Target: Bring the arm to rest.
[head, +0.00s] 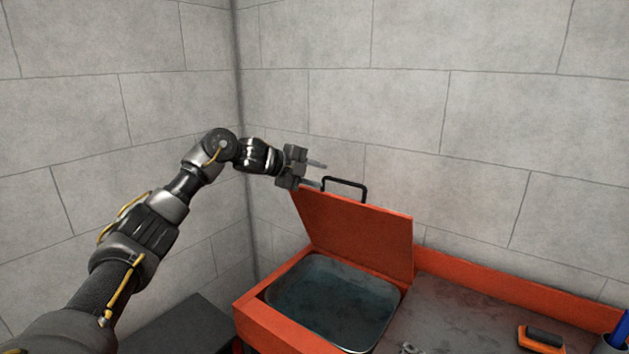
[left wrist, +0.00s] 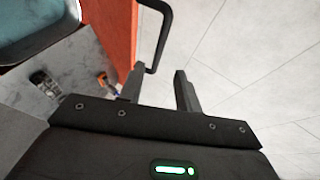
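My left arm reaches in from the left in the head view. Its gripper (head: 319,175) is open, with two separate fingers and nothing between them. It hangs in the air just left of the black handle (head: 345,188) on the top edge of a raised orange lid (head: 358,237). In the left wrist view the open gripper (left wrist: 157,88) shows both fingers apart, with the handle (left wrist: 164,30) just beyond the tips and not gripped. The lid (left wrist: 126,38) stands open, leaning back. My right gripper is in neither view.
The lid belongs to an orange bench (head: 262,322) with a grey-blue basin (head: 330,297) under it. An orange-and-black object (head: 541,338) and a cup with something blue (head: 612,345) stand at the right. Grey block walls (head: 420,120) meet in a corner behind.

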